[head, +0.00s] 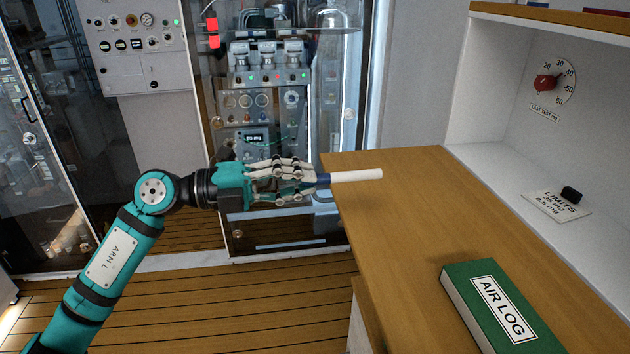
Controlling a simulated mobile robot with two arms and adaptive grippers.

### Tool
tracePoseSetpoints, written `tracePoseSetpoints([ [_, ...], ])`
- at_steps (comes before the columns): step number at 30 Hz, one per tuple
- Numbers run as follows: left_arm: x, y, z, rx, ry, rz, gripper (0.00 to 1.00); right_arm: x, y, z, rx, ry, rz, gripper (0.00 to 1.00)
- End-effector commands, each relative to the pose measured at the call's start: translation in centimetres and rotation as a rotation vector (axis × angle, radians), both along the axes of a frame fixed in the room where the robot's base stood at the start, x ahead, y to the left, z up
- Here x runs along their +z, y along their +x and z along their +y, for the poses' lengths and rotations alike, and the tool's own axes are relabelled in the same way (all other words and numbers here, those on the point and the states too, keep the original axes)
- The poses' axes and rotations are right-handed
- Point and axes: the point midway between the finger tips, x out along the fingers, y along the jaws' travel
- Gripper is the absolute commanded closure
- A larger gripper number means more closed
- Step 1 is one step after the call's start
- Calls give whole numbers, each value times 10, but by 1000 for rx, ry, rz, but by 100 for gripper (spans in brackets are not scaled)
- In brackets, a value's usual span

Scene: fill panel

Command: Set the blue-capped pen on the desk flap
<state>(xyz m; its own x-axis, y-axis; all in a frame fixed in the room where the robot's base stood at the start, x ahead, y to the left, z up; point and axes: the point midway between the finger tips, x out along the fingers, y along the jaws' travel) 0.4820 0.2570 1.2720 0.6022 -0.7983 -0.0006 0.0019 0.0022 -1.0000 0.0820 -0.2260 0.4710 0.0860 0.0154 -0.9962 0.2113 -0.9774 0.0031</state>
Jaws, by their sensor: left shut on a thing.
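My left gripper (308,180) comes in from the left and is shut on the blue-capped pen. The pen (356,176) has a white body that points right, nearly level. A dark blue part shows right at the fingertips, and the rest of that end is hidden by the fingers. The white part overlaps the far left corner of the wooden desk flap (420,220) in the head view. I cannot tell how high above the flap the pen is. My right gripper is not in view.
A green AIR LOG book (500,308) lies on the near right of the flap. A LIMITS card (557,206) with a small black block (571,193) lies in the white shelf recess behind. The flap's far and middle parts are clear. A glazed instrument cabinet (265,110) stands behind my arm.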

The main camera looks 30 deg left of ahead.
Motion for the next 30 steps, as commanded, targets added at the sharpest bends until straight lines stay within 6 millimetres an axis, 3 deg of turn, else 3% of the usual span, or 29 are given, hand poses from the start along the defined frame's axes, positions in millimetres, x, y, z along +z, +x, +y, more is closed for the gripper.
tracePoseSetpoints([
  [1,5,9,-5,0,-4,-2,100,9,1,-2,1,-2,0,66],
  [6,-2,22,-14,0,0,0,100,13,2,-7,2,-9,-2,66],
  [15,-36,23,-14,0,-2,3,100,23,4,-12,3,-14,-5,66],
  [27,-43,23,-14,0,2,1,100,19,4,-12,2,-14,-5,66],
  [28,-42,23,-14,0,1,1,82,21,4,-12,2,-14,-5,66],
  [30,-41,23,-14,0,1,1,73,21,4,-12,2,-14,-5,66],
])
